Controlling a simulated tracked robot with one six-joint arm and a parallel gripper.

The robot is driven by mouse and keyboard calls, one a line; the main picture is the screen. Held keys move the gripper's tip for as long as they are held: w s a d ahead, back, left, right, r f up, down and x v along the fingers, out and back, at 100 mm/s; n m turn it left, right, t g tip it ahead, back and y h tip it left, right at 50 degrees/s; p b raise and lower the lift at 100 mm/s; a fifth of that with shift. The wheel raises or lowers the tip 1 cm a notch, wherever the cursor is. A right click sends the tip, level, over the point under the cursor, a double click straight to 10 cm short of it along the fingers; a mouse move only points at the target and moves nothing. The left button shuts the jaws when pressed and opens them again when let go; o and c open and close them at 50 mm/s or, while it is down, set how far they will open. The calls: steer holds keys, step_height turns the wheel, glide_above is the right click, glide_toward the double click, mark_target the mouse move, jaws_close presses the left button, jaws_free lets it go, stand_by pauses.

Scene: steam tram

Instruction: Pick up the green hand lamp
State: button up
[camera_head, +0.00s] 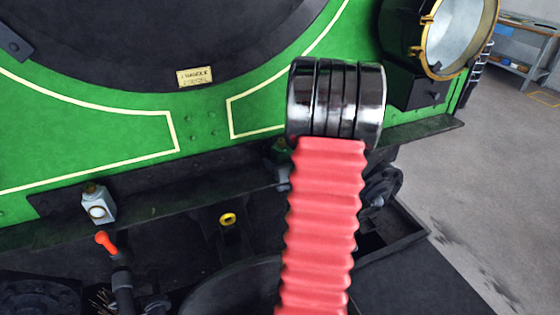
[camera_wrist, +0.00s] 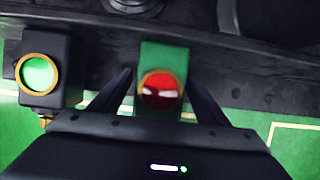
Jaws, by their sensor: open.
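A green hand lamp (camera_wrist: 162,56) with a red, brass-rimmed lens shows in the middle of the wrist view. My gripper (camera_wrist: 160,78) is open, with one dark finger on each side of this lamp. I cannot tell whether either finger touches it; the jaws are not closed on it. In the head view, a small dark green part, apparently this lamp (camera_head: 281,151), shows at the left edge of my arm. My arm hides the rest of it, and my gripper is hidden there too.
A dark lamp with a green lens (camera_wrist: 40,72) stands close left of my gripper in the wrist view. In the head view, a whitish lamp (camera_head: 98,205) stands on the dark ledge (camera_head: 165,190) at left. A large brass-rimmed headlamp (camera_head: 407,65) is at upper right.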

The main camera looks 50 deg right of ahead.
mark_target(282, 140)
stand_by(0.4)
steer(key=c, duration=1.6)
steer(key=shift+o, duration=0.2)
steer(key=shift+r, duration=0.1)
steer(key=shift+r, duration=4.95)
steer(key=shift+s, duration=0.2)
